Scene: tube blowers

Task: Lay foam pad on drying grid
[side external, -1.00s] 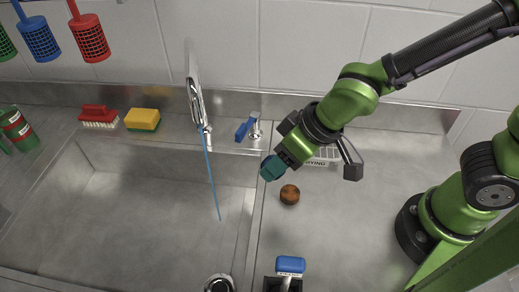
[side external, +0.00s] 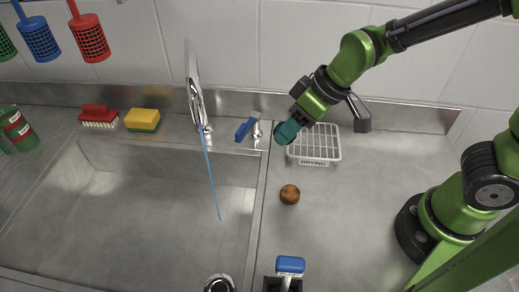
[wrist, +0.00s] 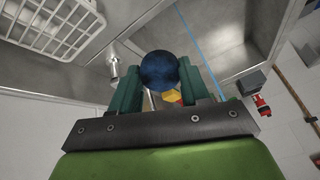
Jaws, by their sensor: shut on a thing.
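My gripper (side external: 286,132) is shut on a dark blue round piece, which I take to be the foam pad (wrist: 159,70). In the wrist view the pad sits between the two teal fingers. In the side view it is a small dark shape (side external: 279,137) at the fingertips, partly hidden by them. The drying grid (side external: 330,153) is a white wire rack with a "DRYING" label on its front, lying on the counter at the back. The gripper appears near the grid's left edge; its height above is hard to tell. The grid also shows at the wrist view's upper left (wrist: 60,28).
A brown round piece (side external: 290,194) sits on the counter in front of the grid. A blue-handled tap valve (side external: 246,129) and a faucet (side external: 197,105) stand left of the gripper, beside the sink (side external: 140,215). The counter right of the brown piece is clear.

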